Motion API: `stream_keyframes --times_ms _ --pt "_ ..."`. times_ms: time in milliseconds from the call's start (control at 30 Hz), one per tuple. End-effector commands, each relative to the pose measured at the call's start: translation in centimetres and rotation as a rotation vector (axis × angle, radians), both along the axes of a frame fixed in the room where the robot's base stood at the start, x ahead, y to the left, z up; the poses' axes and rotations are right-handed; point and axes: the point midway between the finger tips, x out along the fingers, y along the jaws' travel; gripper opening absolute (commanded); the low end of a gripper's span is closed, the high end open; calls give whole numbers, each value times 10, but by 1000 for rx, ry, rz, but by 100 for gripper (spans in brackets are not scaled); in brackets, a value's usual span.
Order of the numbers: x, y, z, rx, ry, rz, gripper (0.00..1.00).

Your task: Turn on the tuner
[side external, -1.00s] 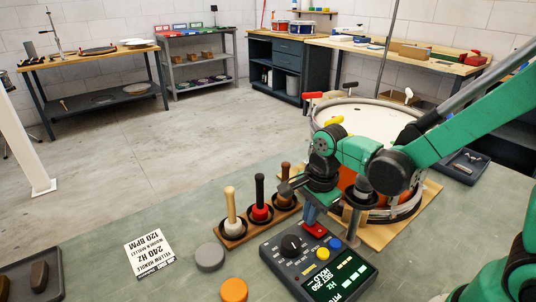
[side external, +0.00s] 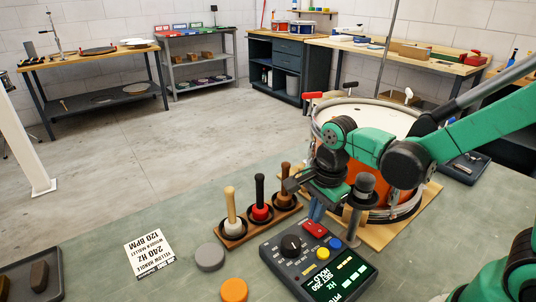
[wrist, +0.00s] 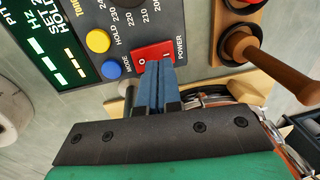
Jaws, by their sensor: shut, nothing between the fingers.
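The tuner (side external: 287,266) is a dark box on the bench with a black dial (side external: 291,244), a red power rocker switch (side external: 314,228), a yellow button (side external: 323,253) and a blue button (side external: 334,243). Its display (side external: 340,281) is lit with green text reading SET 250 and HOLD. My gripper (side external: 316,216) is shut and empty, its blue fingers pointing down beside the switch. In the wrist view the fingertips (wrist: 157,66) overlap the lower edge of the red switch (wrist: 147,50), between its O and I marks. I cannot tell whether they touch it.
A wooden rack (side external: 236,239) with several mallets stands left of the tuner. The drum (side external: 352,172) stands close behind my gripper. A grey disc (side external: 209,257), an orange disc (side external: 234,290) and a printed card (side external: 150,254) lie to the left.

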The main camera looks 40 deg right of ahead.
Motion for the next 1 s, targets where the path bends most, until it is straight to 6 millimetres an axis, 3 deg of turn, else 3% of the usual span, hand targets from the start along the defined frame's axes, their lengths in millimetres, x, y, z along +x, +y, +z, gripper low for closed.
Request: stream_keyframes --times_ms 600,800,1000 --pt "12 0 102 0 0 0 0" --pt "15 0 122 0 0 0 0" --pt "15 0 128 0 0 0 0"
